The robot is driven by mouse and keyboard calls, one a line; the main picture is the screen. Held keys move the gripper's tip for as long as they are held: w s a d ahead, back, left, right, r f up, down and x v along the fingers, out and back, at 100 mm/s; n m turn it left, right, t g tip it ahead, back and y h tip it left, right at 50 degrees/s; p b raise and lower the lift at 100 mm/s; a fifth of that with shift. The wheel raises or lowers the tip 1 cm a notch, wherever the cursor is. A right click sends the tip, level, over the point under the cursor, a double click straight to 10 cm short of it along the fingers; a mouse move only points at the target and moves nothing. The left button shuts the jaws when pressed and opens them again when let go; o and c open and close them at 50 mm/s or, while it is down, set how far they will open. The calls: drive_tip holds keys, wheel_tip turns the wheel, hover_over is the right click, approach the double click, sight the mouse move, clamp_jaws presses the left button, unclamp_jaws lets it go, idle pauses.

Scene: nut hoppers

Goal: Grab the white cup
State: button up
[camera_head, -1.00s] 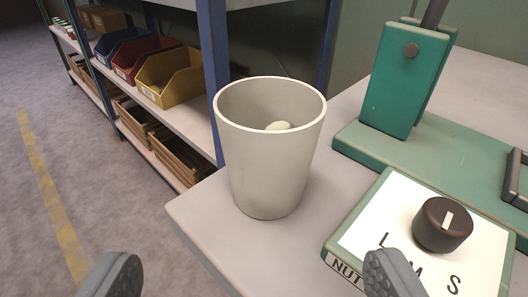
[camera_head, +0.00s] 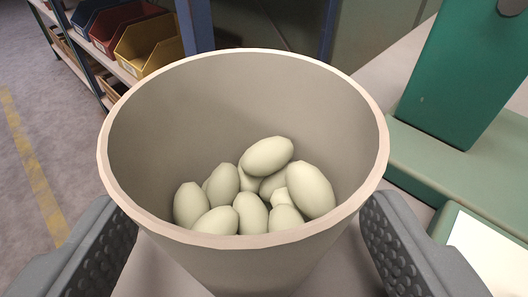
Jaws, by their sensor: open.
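The white cup (camera_head: 240,262) stands upright on the grey table in the middle of the view, close to the camera. Several pale green nuts (camera_head: 250,195) lie in the bottom of it. My gripper (camera_head: 245,225) is open, with one dark ridged finger to the left of the cup and one to the right. The fingers reach along both sides of the cup, near its front wall. Whether either finger touches the cup is hard to tell. The lower part of the cup is cut off by the bottom edge of the picture.
A green metal stand (camera_head: 465,75) on a green base (camera_head: 420,165) is to the right of the cup. A white-topped panel (camera_head: 490,250) shows at the lower right. Shelves with a yellow bin (camera_head: 150,45) and other bins stand at the upper left, beyond the table.

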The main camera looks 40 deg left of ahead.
sight(250, 203)
drive_tip(key=shift+x, duration=1.35)
drive_tip(key=shift+d, duration=0.1)
drive_tip(key=c, duration=1.1)
drive_tip(key=shift+o, duration=0.3)
drive_tip(key=shift+r, duration=0.15)
